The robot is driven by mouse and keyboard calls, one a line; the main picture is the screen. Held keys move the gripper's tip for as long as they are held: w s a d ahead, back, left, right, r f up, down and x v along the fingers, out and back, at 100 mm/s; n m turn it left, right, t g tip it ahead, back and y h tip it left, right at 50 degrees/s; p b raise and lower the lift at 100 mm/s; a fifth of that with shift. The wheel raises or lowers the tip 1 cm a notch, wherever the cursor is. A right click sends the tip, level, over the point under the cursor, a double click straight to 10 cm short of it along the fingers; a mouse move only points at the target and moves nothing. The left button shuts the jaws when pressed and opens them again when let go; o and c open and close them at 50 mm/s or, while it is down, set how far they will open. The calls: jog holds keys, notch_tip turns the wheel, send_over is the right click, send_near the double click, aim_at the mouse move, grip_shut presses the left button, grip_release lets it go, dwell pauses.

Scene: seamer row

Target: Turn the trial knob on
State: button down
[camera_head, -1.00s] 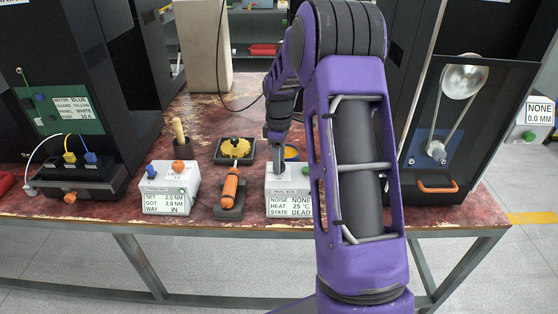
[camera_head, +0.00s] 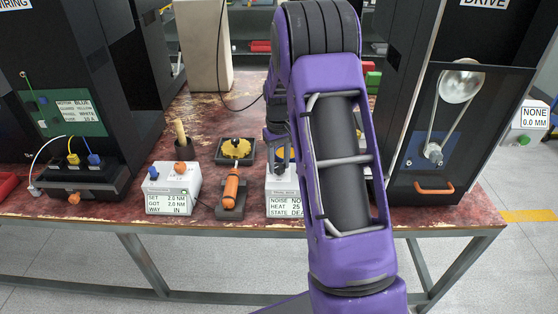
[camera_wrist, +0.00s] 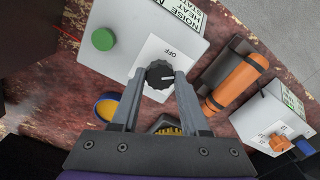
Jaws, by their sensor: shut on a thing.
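The trial box (camera_head: 277,186) is a white box on the red bench, with a sign on its front; my arm hides its right part in the head view. In the wrist view its top carries a black knob (camera_wrist: 159,73) with a pale pointer mark, on a white plate marked OFF (camera_wrist: 168,53). A green button (camera_wrist: 103,39) sits beside the plate. My gripper (camera_wrist: 161,76) has its two fingers on either side of the knob, closed on it. In the head view my gripper is mostly hidden behind my arm.
An orange-handled tool (camera_head: 230,187) lies in a dark cradle beside the box. A white box with blue and orange knobs (camera_head: 171,186) stands further left. A black tray with a yellow wheel (camera_head: 235,149) is behind. The drive cabinet (camera_head: 481,140) stands right.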

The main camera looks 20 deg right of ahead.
aim_at(279, 166)
jog(key=m, duration=0.3)
jog(key=shift+r+m+p, duration=0.1)
jog(key=shift+m+p, duration=0.25)
jog(key=shift+m, duration=0.05)
jog(key=shift+m+p, duration=0.35)
jog(key=shift+m, duration=1.45)
jog(key=shift+c, duration=2.1)
grip_release()
notch_tip(279, 166, up, 17)
jog(key=p, duration=0.2)
jog(key=shift+r, duration=0.15)
